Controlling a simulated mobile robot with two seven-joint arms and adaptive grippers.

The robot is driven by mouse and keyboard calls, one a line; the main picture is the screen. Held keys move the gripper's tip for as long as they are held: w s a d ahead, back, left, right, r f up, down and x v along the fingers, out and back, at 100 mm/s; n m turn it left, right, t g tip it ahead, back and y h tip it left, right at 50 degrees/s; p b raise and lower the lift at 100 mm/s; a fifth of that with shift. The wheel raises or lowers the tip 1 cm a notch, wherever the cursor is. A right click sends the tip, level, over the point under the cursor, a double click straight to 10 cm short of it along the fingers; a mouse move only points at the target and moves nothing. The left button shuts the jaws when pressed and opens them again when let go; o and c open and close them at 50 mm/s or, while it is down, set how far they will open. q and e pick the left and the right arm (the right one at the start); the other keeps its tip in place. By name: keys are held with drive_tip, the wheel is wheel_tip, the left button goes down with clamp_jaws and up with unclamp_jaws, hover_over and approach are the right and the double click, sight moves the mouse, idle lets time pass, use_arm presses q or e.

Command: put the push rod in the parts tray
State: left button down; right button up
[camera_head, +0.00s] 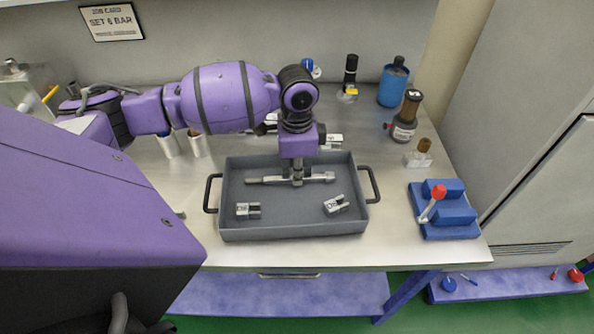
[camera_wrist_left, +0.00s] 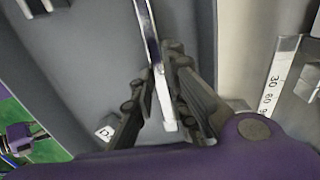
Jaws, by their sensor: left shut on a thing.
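The push rod (camera_head: 262,180) is a slim grey metal bar lying left to right within the outline of the parts tray (camera_head: 300,230), a grey tray with black side handles. My left gripper (camera_head: 297,178) points down over the tray, shut on the rod near its middle. In the left wrist view the rod (camera_wrist_left: 151,35) passes between the fingers of my left gripper (camera_wrist_left: 165,85). I cannot tell whether the rod touches the tray floor. My right gripper is not in view.
Two small metal blocks (camera_head: 248,210) (camera_head: 337,205) lie in the front of the tray. A blue fixture with a red-knobbed lever (camera_head: 445,212) stands to the right. Bottles, including a blue one (camera_head: 393,85), stand at the back right. Cups (camera_head: 198,146) stand behind the tray's left side.

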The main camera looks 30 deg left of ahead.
use_arm(q)
drive_tip(key=c, duration=1.7)
unclamp_jaws()
wheel_tip(320, 180, up, 12)
drive_tip(key=shift+r, duration=0.1)
